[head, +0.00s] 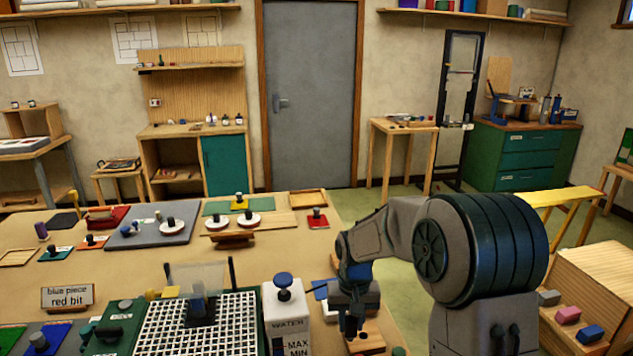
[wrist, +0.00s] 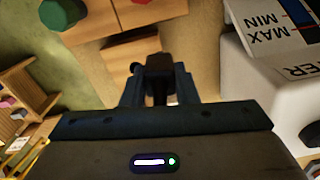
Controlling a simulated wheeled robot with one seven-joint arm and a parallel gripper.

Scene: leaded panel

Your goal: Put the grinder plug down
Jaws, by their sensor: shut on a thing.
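My gripper (wrist: 158,88) is shut on the grinder plug (wrist: 160,68), a small dark piece between the fingers in the wrist view. In the head view my gripper (head: 352,318) is low over the right front of the workbench, just right of the white water tank (head: 288,325). A wooden block (head: 372,345) is under and beside the gripper; it also shows in the wrist view (wrist: 130,48). I cannot tell whether the plug touches it. The grinder (head: 235,325), with a white grid top, stands left of the tank. The plug is hard to make out in the head view.
The tank (wrist: 270,70) stands close to the gripper's right in the wrist view. A green knob-like piece (wrist: 62,12) is at upper left there. A sign (head: 68,297) reads "blue piece red bit". The bench's middle (head: 270,255) has bare room.

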